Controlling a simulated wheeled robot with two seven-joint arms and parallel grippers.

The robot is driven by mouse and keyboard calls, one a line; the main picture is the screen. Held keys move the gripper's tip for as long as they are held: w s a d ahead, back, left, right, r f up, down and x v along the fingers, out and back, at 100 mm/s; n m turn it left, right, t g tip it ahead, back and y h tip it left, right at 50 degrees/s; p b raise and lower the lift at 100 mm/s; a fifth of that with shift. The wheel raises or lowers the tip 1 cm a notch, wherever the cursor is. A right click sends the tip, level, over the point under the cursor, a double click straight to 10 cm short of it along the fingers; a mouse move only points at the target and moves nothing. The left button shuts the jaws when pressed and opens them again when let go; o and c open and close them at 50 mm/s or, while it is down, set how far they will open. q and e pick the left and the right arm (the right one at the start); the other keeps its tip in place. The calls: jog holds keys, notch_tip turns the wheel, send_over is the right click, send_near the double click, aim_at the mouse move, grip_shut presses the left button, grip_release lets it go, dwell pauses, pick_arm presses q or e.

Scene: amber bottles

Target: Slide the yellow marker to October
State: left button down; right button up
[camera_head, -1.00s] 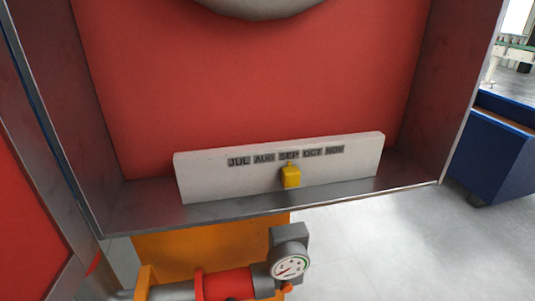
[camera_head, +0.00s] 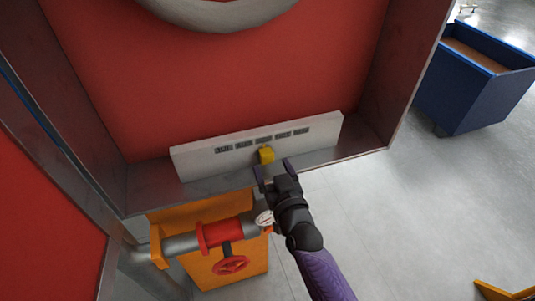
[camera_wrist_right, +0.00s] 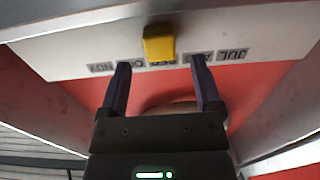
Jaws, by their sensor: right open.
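The yellow marker (camera_head: 266,155) sits on the front of a white month strip (camera_head: 195,161), below the middle label, which read SEP a second ago. The labels are too small to read in the head view now. My right gripper (camera_head: 273,167) is open just in front of the marker. In the right wrist view, where the labels appear upside down, the marker (camera_wrist_right: 159,45) lies between and beyond the two purple fingertips (camera_wrist_right: 161,64), with no clear contact. It partly covers the labels there. My left gripper is not in view.
The strip stands on a metal ledge (camera_head: 150,193) in a red-backed recess with metal side walls. A round grey part (camera_head: 215,14) hangs above. Below are an orange box (camera_head: 240,275) and a pipe with a red valve wheel (camera_head: 230,265). A blue bin (camera_head: 465,90) stands right.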

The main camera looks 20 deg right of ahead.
aim_at(268, 159)
jog(key=shift+w, duration=1.9)
grip_shut()
